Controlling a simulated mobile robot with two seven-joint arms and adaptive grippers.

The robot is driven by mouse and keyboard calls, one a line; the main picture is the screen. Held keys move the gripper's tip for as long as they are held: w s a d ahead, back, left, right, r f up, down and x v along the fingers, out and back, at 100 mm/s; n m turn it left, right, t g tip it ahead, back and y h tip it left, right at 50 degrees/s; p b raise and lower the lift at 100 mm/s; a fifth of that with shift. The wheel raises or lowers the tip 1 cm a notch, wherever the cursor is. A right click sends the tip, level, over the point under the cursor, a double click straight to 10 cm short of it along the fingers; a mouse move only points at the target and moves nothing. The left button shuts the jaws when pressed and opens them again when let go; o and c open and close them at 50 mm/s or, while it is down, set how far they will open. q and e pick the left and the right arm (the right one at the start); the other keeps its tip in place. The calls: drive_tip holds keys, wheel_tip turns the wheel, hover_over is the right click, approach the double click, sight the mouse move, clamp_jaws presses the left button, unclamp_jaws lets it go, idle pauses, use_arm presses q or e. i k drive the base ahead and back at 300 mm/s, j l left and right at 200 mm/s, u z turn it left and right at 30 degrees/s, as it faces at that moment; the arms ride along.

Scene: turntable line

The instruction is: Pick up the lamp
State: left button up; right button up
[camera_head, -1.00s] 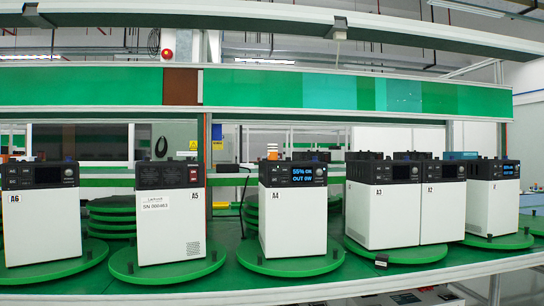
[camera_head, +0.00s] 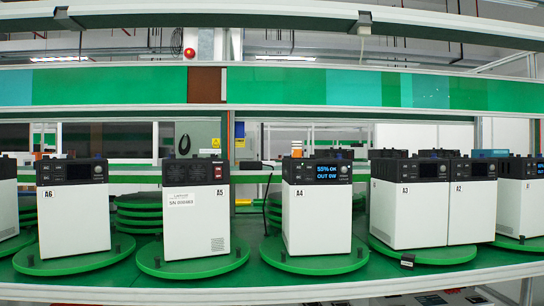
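I cannot make out a thing that is clearly a lamp. A small red round fitting (camera_head: 189,52) sits on the upper frame at the left of centre; I cannot tell whether it is a light. A small orange-and-white object (camera_head: 297,148) shows behind the top of the white box marked A4 (camera_head: 318,215); most of it is hidden. Neither of my grippers is in view.
White boxes with dark tops, such as A6 (camera_head: 74,215), A5 (camera_head: 196,220) and A3 (camera_head: 408,212), stand on green round turntables (camera_head: 192,267) along a green bench. Stacked green discs (camera_head: 138,213) lie behind. A green-panelled shelf (camera_head: 300,87) spans above.

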sight(297, 146)
drive_tip(key=i+l+u, duration=0.1)
drive_tip(key=u, duration=0.3)
drive_tip(key=i+l+u, duration=0.2)
drive_tip(key=u, duration=0.15)
drive_tip(key=i+l+u, duration=0.2)
drive_tip(key=u, duration=0.2)
drive_tip(key=i+l+u, duration=0.15)
drive_tip(key=l, duration=0.2)
drive_tip(key=i+l+u, duration=0.1)
drive_tip(key=i+l, duration=0.15)
drive_tip(key=i+l+u, duration=0.15)
drive_tip(key=l, duration=0.35)
